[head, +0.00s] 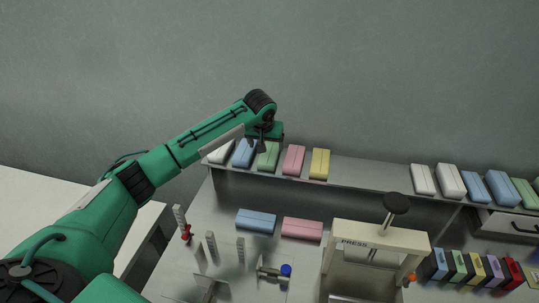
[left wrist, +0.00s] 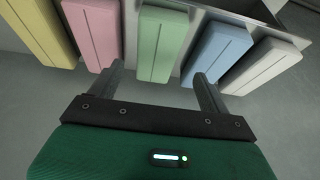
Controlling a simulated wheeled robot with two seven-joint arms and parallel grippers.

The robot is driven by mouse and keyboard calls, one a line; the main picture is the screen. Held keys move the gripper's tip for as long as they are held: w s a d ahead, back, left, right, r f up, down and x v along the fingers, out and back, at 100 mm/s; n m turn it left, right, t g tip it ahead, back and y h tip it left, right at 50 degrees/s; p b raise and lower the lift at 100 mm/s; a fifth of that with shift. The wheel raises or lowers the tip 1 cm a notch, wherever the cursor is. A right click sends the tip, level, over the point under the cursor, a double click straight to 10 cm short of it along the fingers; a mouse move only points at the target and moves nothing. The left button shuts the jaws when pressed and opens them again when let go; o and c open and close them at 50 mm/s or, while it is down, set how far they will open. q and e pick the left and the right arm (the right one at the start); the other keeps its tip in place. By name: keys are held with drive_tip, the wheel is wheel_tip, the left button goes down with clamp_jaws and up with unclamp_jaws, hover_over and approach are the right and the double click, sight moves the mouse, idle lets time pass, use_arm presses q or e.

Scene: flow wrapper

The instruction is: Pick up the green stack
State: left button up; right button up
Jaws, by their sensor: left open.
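The green stack (head: 267,157) lies on the raised shelf at the back, between a blue stack (head: 245,153) and a pink stack (head: 293,160). In the left wrist view the green stack (left wrist: 162,45) is at the top middle, beyond the fingers. My left gripper (head: 262,146) is at the shelf, over the near side of the blue and green stacks. In the left wrist view my left gripper (left wrist: 159,80) is open and empty, its two fingers pointing towards either side of the green stack. My right gripper is not in view.
A white stack (head: 219,151) and a yellow stack (head: 319,163) also lie on the shelf (head: 360,172). Below are a blue pack (head: 256,222), a pink pack (head: 302,229) and a press (head: 376,236). More stacks, including a white one (head: 423,179), line the shelf at right.

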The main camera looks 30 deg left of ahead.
sight(269, 154)
use_arm(q)
drive_tip(key=shift+w+f, duration=0.1)
drive_tip(key=shift+f, duration=0.2)
drive_tip(key=p+x, duration=0.2)
drive_tip(key=x, duration=0.1)
drive_tip(key=shift+w+d+f, duration=0.1)
drive_tip(key=shift+d+f, duration=0.1)
drive_tip(key=shift+f, duration=0.1)
drive_tip(key=shift+w+f, duration=0.15)
drive_tip(key=shift+f, duration=0.3)
drive_tip(key=c, duration=1.1)
